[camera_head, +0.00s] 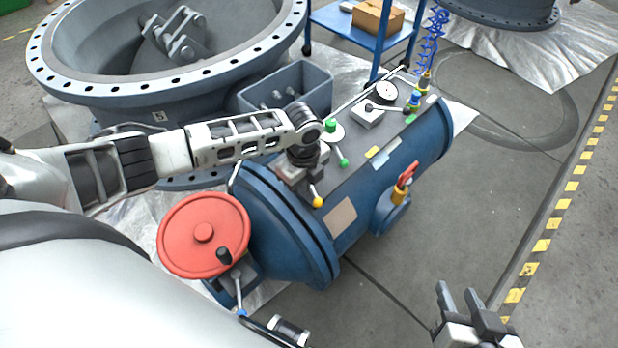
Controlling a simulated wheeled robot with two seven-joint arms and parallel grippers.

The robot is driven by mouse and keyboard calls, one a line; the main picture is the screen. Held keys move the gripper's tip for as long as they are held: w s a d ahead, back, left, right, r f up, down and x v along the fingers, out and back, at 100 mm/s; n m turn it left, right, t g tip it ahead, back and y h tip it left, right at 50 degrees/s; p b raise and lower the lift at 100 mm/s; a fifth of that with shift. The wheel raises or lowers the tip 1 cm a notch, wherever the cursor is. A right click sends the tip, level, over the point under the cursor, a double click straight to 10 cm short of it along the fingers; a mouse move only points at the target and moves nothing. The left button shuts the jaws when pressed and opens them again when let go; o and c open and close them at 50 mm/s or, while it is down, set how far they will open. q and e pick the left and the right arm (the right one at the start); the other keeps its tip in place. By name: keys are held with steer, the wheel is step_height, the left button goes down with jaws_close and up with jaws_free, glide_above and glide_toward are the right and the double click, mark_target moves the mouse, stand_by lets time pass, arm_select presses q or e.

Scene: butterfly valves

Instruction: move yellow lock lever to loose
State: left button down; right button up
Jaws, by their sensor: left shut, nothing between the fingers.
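The yellow lock lever shows as a thin rod with a yellow ball knob (317,202), near the front left of the blue cylindrical tank's top plate. My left gripper (303,165) points down over the plate just behind the knob. Its wrist hides the fingertips and the upper end of the lever, so I cannot tell whether they touch. The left gripper is shut with nothing between its fingers. My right gripper (461,300) is at the lower right, over bare floor, open and empty, away from the tank.
A red handwheel (203,236) is at the tank's left end. Green-knobbed levers (343,162), a dial gauge (386,92) and a red-handled valve (407,174) are on the tank. A grey bin (285,85) and large flanged ring (60,85) stand behind. Floor at right is clear.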

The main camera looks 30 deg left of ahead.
stand_by(0.4)
arm_select(q)
steer(key=shift+f+b, duration=1.05)
steer(key=shift+f, duration=0.8)
steer(key=shift+s+f, duration=0.1)
steer(key=shift+d, duration=0.2)
